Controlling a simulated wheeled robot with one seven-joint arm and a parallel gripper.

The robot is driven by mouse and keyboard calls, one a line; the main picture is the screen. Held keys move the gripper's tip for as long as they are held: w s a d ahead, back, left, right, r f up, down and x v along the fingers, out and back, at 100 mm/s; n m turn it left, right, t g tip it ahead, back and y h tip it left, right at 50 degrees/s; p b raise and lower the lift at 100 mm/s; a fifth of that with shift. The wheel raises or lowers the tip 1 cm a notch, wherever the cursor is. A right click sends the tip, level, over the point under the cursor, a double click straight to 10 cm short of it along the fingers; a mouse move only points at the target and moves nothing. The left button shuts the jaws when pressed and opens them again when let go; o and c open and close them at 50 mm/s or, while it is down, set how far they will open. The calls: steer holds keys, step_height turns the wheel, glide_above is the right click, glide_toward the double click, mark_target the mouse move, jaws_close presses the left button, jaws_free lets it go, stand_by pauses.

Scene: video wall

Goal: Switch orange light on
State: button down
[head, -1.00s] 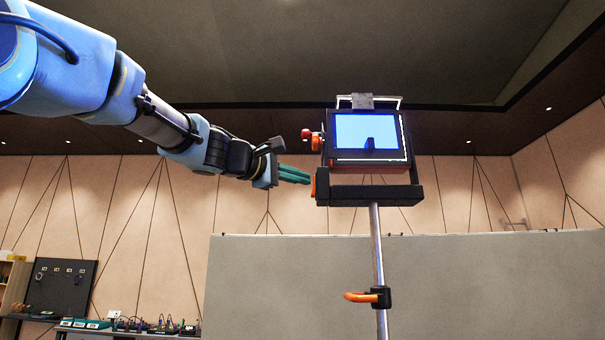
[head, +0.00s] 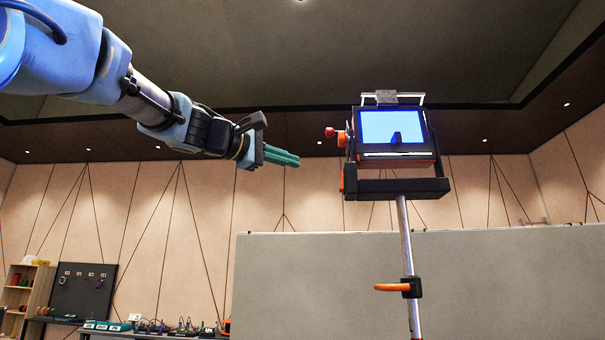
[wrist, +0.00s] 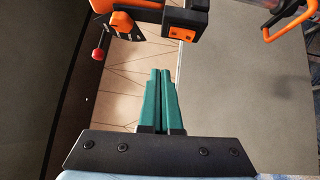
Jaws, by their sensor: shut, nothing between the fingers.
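A lamp-like panel (head: 393,130) with a lit blue-white face and a black and orange housing stands on a pole in the head view. A red knob (head: 330,132) sticks out from its left side on an orange part; the knob also shows in the wrist view (wrist: 98,54). An orange handle (head: 388,287) sits on a black clamp lower on the pole. My gripper (head: 298,160) is shut and empty, its green fingers together, left of the panel and a little below the knob, apart from both. No orange light is recognisable.
A grey partition (head: 340,285) stands behind the pole. A bench with several small items (head: 160,327), a dark pegboard (head: 85,290) and a wooden shelf (head: 25,295) are at lower left.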

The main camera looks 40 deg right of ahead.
steer(key=shift+s+a+r+b, duration=0.1)
steer(key=shift+a+b, duration=0.05)
steer(key=shift+a, duration=0.6)
steer(key=shift+s+a+b, duration=0.1)
steer(key=shift+a+b, duration=0.05)
steer(key=shift+a, duration=0.55)
